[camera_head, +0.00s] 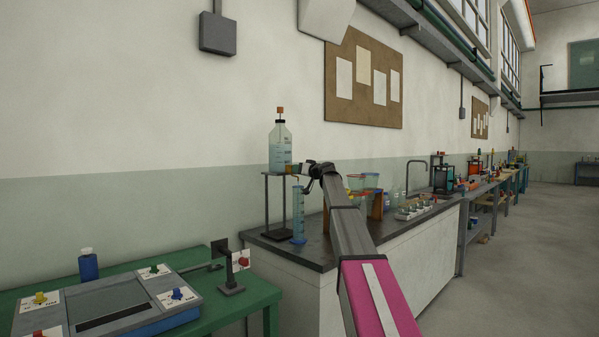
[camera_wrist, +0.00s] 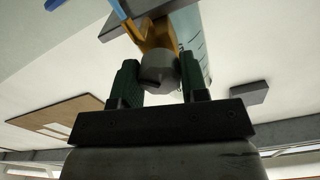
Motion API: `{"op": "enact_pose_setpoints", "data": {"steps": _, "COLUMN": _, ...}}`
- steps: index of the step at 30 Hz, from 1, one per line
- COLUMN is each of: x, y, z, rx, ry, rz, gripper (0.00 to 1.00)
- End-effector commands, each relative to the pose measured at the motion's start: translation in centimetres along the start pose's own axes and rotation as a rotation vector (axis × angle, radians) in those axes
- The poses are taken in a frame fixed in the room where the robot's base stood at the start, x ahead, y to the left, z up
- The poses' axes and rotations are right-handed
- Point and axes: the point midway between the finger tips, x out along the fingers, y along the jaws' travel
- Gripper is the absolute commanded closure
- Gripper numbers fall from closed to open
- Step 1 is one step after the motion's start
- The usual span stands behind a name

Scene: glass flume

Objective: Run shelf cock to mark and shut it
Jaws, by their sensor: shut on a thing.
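A clear bottle (camera_head: 280,150) with pale blue liquid and an orange-topped cap stands on a raised shelf stand (camera_head: 267,205) on the dark bench. The cock is at the bottle's foot; in the wrist view it has an orange-yellow body (camera_wrist: 155,36) and a round grey knob (camera_wrist: 158,68). My gripper (camera_head: 308,174) is at the cock, and in the wrist view its green fingers (camera_wrist: 160,76) are shut on the knob from both sides. A tall graduated cylinder (camera_head: 298,215) stands upright below, looking blue; its mark and liquid level are too small to read.
A green table (camera_head: 230,299) with a control panel (camera_head: 112,309) and a small upright post is at front left. Open floor lies right.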

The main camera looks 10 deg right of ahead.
Motion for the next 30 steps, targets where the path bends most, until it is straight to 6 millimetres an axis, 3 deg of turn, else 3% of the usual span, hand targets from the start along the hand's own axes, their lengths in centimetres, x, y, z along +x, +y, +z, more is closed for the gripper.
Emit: {"op": "enact_pose_setpoints", "data": {"steps": 30, "x": -0.05, "y": 0.02, "z": 0.0, "rx": 0.699, "ry": 0.0, "rz": 0.0, "gripper": 0.83}}
